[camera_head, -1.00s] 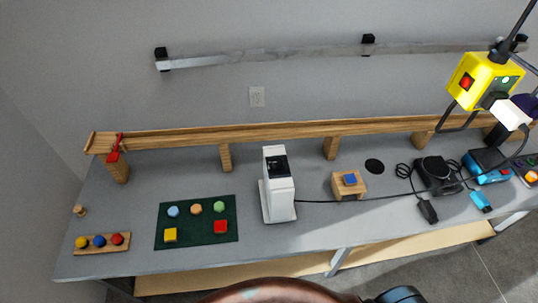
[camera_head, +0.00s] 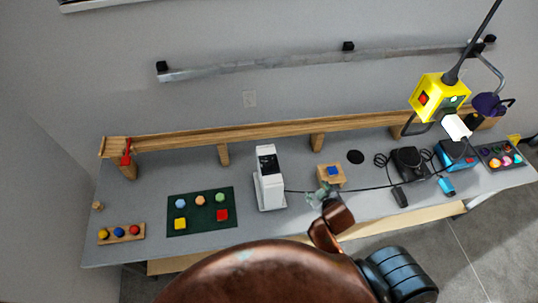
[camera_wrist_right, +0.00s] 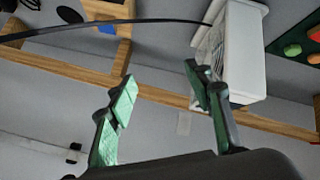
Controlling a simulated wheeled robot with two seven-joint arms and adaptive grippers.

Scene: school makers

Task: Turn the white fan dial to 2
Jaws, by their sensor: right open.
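The white fan (camera_head: 269,178) is a tall white tower with a black panel on its upper front, standing on a square base on the grey bench. Its dial is too small to make out. In the right wrist view the white fan (camera_wrist_right: 240,50) shows at the upper right, beyond the fingers. My right gripper (camera_head: 322,196) is just right of the fan and in front of the wooden block, apart from the fan as far as I can tell. In the wrist view my right gripper (camera_wrist_right: 165,100) is open, with nothing between its green-padded fingers. My left gripper is out of view.
A wooden block with a blue top (camera_head: 332,172) stands right of the fan, with a black cable running past it. A green mat (camera_head: 201,221) with coloured pieces lies left. A yellow hanging box (camera_head: 440,98) is at the right. A wooden rail (camera_head: 270,131) runs behind.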

